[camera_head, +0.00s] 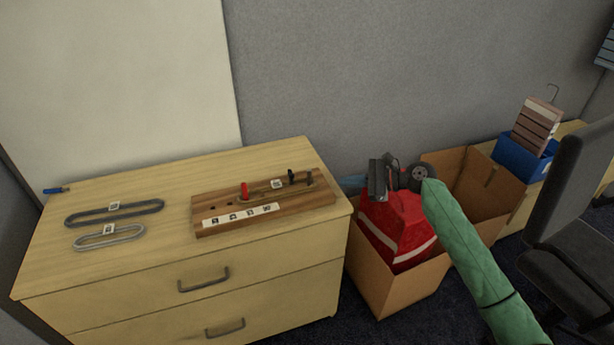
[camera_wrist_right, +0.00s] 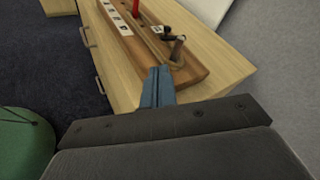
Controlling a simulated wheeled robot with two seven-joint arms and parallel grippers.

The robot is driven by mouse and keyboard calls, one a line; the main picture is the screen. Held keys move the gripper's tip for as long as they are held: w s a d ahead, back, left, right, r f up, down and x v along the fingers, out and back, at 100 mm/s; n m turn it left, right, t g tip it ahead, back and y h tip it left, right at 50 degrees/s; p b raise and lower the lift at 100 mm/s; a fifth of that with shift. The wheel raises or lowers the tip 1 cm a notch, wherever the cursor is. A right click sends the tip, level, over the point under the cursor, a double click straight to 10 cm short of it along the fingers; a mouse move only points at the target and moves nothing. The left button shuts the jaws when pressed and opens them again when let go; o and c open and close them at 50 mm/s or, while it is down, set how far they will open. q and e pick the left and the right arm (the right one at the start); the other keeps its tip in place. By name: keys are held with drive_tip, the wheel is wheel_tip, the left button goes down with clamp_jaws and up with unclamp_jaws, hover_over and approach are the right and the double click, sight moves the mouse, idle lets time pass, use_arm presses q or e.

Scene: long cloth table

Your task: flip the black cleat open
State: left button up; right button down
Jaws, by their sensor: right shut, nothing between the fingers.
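A wooden board (camera_head: 215,210) lies on top of the drawer cabinet. A small black piece that looks like the cleat (camera_head: 291,177) stands on the board's right half; it also shows in the right wrist view (camera_wrist_right: 167,33). Another dark upright post (camera_head: 309,178) stands at the board's right end. A red peg (camera_head: 244,190) stands left of the cleat. My right gripper (camera_head: 351,182) is just right of the cabinet, apart from the board. In the right wrist view its blue fingers (camera_wrist_right: 158,86) are shut and empty, pointing toward the board's near end. My left gripper is not in view.
Two oblong loops, one dark (camera_head: 115,213) and one grey (camera_head: 108,236), lie left of the board. A blue-handled tool (camera_head: 56,190) lies at the cabinet's far left. A cardboard box (camera_head: 405,296) with a red bag (camera_head: 395,225) stands below my right gripper. A wall rises behind.

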sight(291, 177)
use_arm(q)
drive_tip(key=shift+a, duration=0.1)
use_arm(e)
drive_tip(key=shift+w+a+r+m+t, duration=0.1)
drive_tip(key=shift+r+m, duration=0.1)
drive_tip(key=shift+m, duration=0.75)
drive_tip(key=shift+w+d+r+m+t, duration=0.1)
drive_tip(key=shift+w+r+m, duration=0.1)
drive_tip(key=shift+m, duration=0.7)
drive_tip(key=shift+w+a+r+m+t, duration=0.1)
drive_tip(key=shift+r+m, duration=0.1)
drive_tip(key=shift+m, duration=0.75)
drive_tip(key=shift+a, duration=0.1)
